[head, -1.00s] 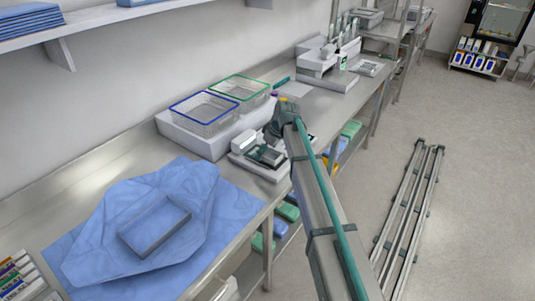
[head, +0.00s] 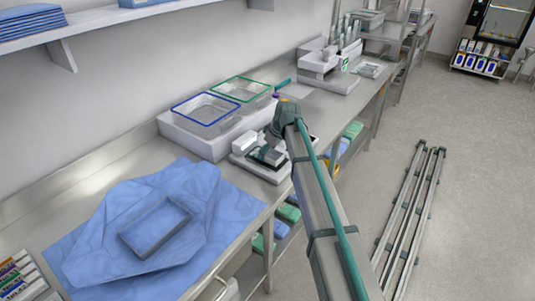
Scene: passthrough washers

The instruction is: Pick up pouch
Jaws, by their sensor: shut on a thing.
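My gripper (head: 268,155) is small in the head view, low over a white bench device (head: 276,176) near the front edge of the steel counter. My arm comes in from the lower right and hides part of that area. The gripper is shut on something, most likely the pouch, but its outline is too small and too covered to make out. I cannot tell whether it touches the device below. No other pouch can be picked out clearly.
Wire baskets with a blue rim (head: 205,108) and a green rim (head: 241,89) stand behind the device. A blue wrap (head: 85,235) with a shallow tray (head: 155,227) covers the counter at left. Coloured packs (head: 288,213) lie on the shelf below. Floor rails (head: 405,215) run at right.

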